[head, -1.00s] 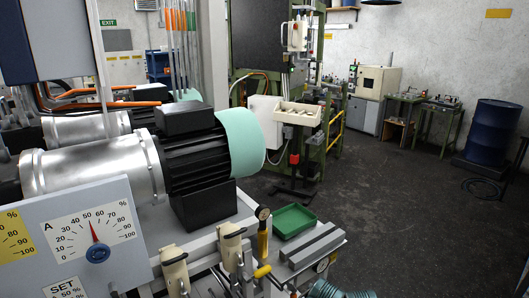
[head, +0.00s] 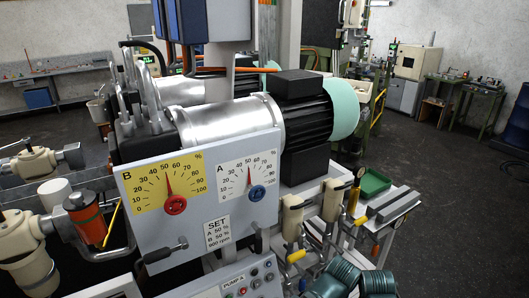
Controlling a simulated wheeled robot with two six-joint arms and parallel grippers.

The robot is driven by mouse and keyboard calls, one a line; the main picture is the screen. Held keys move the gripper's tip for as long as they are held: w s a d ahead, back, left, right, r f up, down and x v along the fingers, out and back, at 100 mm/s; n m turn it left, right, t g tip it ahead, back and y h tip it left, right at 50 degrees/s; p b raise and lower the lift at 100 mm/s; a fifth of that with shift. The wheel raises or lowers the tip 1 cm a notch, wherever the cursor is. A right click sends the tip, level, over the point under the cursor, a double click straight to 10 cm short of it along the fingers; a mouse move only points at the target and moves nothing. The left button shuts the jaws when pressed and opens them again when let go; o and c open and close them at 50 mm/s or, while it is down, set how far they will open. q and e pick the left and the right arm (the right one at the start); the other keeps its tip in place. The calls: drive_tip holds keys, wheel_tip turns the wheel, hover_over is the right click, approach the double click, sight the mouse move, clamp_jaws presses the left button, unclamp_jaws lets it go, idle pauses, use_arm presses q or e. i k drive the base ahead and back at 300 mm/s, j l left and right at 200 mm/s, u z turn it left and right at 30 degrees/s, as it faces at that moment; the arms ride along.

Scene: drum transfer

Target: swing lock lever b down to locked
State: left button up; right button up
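A grey panel (head: 150,226) carries a yellow dial B (head: 144,193) with a red knob (head: 173,205) and a white dial A (head: 233,180) with a blue knob (head: 257,193). Both needles stand near 50. A dark lever (head: 165,251) sits at the panel's lower edge below dial B. It lies nearly level, its grip end at the left and a little lower. No mark on it that I can read tells whether it is lock lever b or whether it is locked. I cannot make out either gripper in this view.
An orange cylinder (head: 88,220) and cream fittings (head: 38,240) stand left of the panel. Cream fittings with yellow handles (head: 297,255) stand at the right. Dark floor is open further right.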

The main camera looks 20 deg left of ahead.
sight(158, 255)
drive_tip(key=k+j, duration=0.3)
drive_tip(key=j, duration=0.15)
drive_tip(key=k+j, duration=0.3)
drive_tip(key=j, duration=0.15)
drive_tip(key=k+j, duration=0.6)
drive_tip(key=j, duration=0.25)
drive_tip(key=k+j, duration=0.3)
drive_tip(key=j, duration=0.15)
